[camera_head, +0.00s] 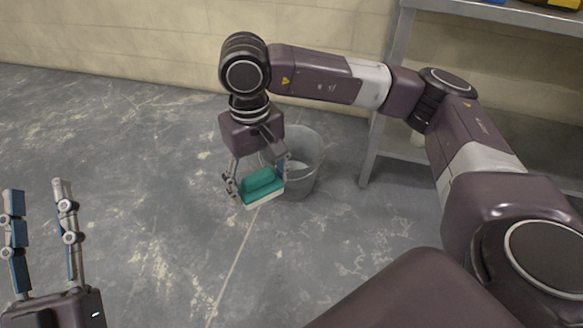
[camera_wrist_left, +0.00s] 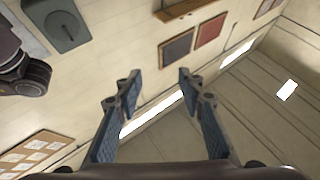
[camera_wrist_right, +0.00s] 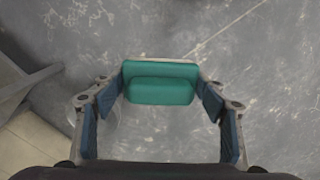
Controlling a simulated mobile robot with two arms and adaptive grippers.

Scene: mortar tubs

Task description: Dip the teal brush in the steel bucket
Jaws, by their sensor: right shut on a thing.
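The teal brush (camera_head: 262,183), a teal block with a pale underside, is held in my right gripper (camera_head: 258,174). In the right wrist view the brush (camera_wrist_right: 160,84) sits between the two fingertips. The steel bucket (camera_head: 308,170) stands upright on the floor, behind and to the right of the brush in the head view. The gripper hides part of its left side. The brush appears outside the bucket opening; its height over the rim is hard to tell. My left gripper (camera_head: 38,192) is open and empty at the lower left, pointing up.
A grey metal shelf unit (camera_head: 380,120) stands at the right, its leg close to the bucket. A pale block wall (camera_head: 130,45) runs along the back. The concrete floor (camera_head: 130,150) left of the bucket is clear.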

